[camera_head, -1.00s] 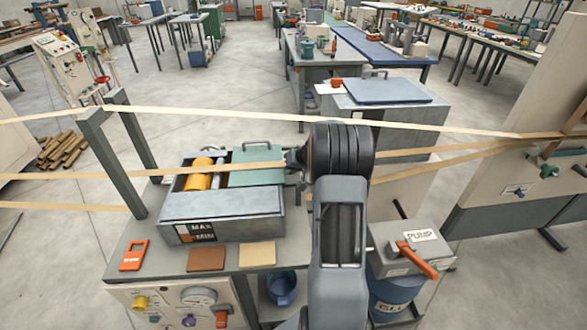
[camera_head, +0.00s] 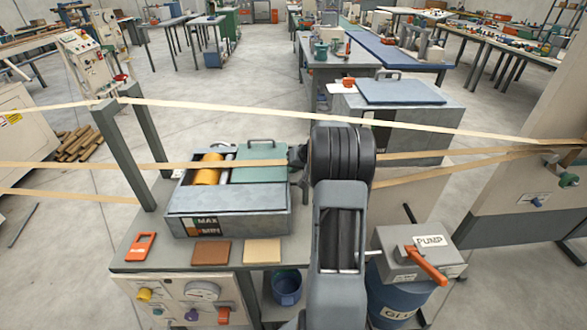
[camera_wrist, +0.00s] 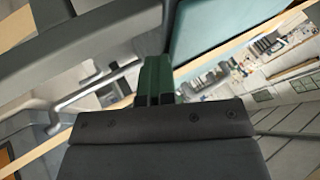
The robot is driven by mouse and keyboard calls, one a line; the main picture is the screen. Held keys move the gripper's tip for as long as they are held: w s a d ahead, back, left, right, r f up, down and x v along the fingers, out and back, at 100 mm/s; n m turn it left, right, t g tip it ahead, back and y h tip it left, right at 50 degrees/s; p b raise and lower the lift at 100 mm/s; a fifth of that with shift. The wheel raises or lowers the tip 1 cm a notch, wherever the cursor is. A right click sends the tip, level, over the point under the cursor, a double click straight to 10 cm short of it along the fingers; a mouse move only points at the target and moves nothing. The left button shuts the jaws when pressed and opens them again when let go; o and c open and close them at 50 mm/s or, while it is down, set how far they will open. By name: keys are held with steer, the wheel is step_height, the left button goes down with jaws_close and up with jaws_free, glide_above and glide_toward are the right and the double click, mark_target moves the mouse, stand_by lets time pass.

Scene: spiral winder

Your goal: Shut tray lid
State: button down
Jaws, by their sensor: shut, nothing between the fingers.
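The grey metal tray (camera_head: 228,223) stands on the bench left of my arm. Its green lid (camera_head: 260,172) lies over the right part of the opening, with a handle (camera_head: 267,143) at its far edge. A yellow roller (camera_head: 209,170) shows in the uncovered left part. My gripper (camera_head: 296,156) is at the lid's right edge; a tan strap and my wrist partly hide it. In the wrist view my gripper's green fingers (camera_wrist: 154,72) are together and empty, beside a teal panel (camera_wrist: 215,28) that looks like the lid. I cannot tell whether they touch.
Tan straps (camera_head: 130,165) run across the scene above the tray, held near a grey post frame (camera_head: 118,150). The pump (camera_head: 408,250) with its orange lever is right of my arm. A larger grey box (camera_head: 425,118) stands behind. Open floor lies at the back left.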

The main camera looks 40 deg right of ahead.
steer(key=s+d+r+b, duration=0.1)
steer(key=s+d+r, duration=0.4)
steer(key=s+r, duration=0.3)
steer(key=shift+d, duration=0.1)
steer(key=s+a+f+m+g, duration=0.2)
steer(key=s+a+f+g, duration=0.1)
steer(key=s+a, duration=0.4)
steer(key=s+a+r+n+p, duration=0.1)
steer(key=s+a+r+n, duration=0.1)
steer(key=a, duration=0.6)
steer(key=s+a+r+n+h+p, duration=0.1)
steer(key=s+a+r+n+p, duration=0.1)
steer(key=a, duration=0.7)
steer(key=s+a+r+n+h+p, duration=0.1)
steer(key=s+a+r+n+p, duration=0.1)
steer(key=s+a, duration=0.3)
steer(key=a+r+n, duration=0.1)
steer(key=a, duration=0.3)
steer(key=shift+r+n, duration=0.3)
